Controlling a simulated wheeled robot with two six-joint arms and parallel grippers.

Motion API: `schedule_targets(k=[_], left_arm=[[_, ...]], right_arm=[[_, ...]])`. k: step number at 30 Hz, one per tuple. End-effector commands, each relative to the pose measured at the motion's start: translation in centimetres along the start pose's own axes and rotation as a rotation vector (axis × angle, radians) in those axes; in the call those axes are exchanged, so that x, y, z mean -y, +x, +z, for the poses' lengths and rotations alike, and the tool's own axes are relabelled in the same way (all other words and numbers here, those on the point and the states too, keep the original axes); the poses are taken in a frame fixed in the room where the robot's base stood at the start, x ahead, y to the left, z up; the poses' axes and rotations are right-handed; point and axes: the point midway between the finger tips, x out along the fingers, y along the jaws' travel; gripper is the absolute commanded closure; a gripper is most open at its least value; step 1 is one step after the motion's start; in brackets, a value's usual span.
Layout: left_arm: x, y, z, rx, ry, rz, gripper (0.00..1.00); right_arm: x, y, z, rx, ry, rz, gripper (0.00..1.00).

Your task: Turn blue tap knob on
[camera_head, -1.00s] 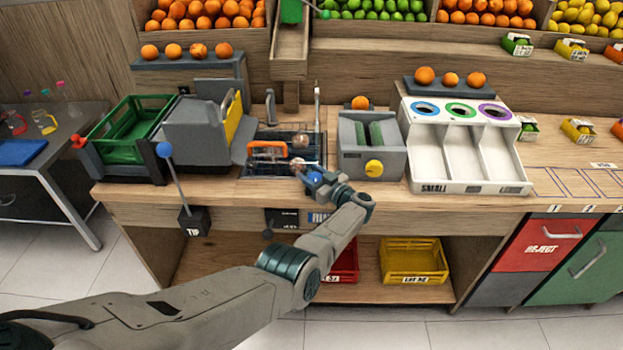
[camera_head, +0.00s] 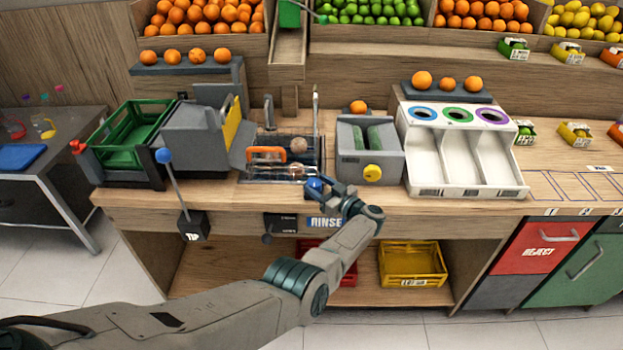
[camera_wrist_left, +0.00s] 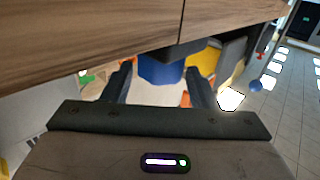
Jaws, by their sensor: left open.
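The blue tap knob (camera_head: 315,185) sits at the counter's front edge, above the RINSE label (camera_head: 325,222). My left gripper (camera_head: 326,190) is at the knob, reaching it from the front right. In the left wrist view the blue knob (camera_wrist_left: 160,72) shows between the two spread fingers of my left gripper (camera_wrist_left: 160,90), with a visible gap on each side. The fingers are open and hold nothing. The knob's turn angle is hard to tell. My right gripper is not in view.
Behind the knob is a sink-like tray (camera_head: 275,168) with an orange handle (camera_head: 266,153). A grey machine with a yellow knob (camera_head: 372,172) stands close to the right. A black TIP box (camera_head: 194,225) with a blue-ended lever is to the left.

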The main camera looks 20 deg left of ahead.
Motion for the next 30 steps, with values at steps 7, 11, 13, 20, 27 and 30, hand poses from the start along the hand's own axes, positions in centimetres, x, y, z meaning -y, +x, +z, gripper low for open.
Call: schedule_targets(k=[7, 11, 13, 20, 27, 30], left_arm=[[0.0, -5.0, 0.0, 0.003, 0.000, 0.002, 0.47], [0.0, -6.3, 0.0, 0.001, -0.001, 0.000, 0.47], [-0.1, -6.8, 0.0, 0.001, -0.001, 0.000, 0.47], [0.0, -7.0, 0.0, 0.000, -0.001, 0.000, 0.47], [0.0, -6.9, 0.0, 0.000, -0.001, 0.000, 0.47], [0.0, -7.0, 0.0, 0.001, -0.001, 0.000, 0.47]], right_arm=[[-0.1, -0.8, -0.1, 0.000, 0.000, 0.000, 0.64], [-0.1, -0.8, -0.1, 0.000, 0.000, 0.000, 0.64], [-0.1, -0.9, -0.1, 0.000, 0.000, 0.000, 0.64], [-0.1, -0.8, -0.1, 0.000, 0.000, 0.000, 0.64], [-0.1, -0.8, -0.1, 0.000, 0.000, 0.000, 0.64], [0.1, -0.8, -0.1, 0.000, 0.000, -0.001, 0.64]])
